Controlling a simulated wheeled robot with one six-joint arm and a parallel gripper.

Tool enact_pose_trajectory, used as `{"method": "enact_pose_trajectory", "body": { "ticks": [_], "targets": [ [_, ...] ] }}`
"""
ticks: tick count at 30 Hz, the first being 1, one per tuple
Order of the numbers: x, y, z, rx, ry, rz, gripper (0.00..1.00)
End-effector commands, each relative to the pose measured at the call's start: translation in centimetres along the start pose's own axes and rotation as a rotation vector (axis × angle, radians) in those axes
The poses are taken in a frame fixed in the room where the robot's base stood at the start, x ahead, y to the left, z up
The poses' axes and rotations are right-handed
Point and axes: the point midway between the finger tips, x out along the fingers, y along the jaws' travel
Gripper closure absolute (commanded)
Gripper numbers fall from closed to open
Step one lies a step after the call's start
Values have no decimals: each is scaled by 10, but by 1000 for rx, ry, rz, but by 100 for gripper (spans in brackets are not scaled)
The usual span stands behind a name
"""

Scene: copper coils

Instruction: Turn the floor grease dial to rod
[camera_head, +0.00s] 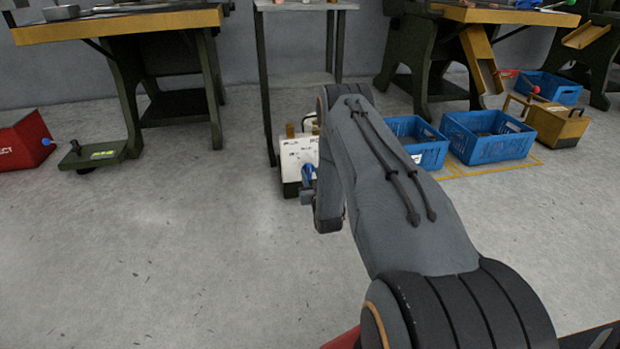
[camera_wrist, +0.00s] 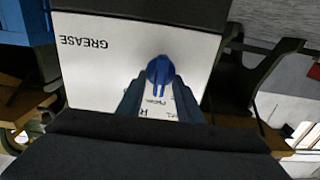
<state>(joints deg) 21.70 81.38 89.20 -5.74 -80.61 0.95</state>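The grease dial is a blue knob (camera_head: 308,172) on the front of a white-faced box (camera_head: 296,152) on the floor, below a tall grey stand. In the wrist view the knob (camera_wrist: 159,72) sits on the white panel (camera_wrist: 100,85), where the word GREASE appears upside down. My gripper (camera_head: 306,194) is right at the front of the box. In the wrist view the fingers of my gripper (camera_wrist: 160,88) lie on either side of the knob. I cannot tell whether they press on it. Small lettering shows between the fingers, partly hidden and too small to read fully.
Blue crates (camera_head: 488,136) stand right of the box, behind my arm. A yellow box (camera_head: 557,125) is farther right. A green workbench (camera_head: 165,75) and a red box (camera_head: 24,140) are at the left. The floor in front at the left is clear.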

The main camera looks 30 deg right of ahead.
Motion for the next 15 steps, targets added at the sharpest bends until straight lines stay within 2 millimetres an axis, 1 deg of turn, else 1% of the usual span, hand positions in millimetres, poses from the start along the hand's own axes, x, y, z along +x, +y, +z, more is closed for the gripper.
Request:
{"method": "enact_pose_trajectory", "body": {
  "ticks": [3, 9, 11, 15],
  "targets": [
    [4, 0, 0, 0, 0, 0, 67],
    [4, 0, -1, 0, 0, 0, 67],
    [4, 0, -1, 0, 0, 0, 76],
    [3, 0, -1, 0, 0, 0, 99]
  ]
}}
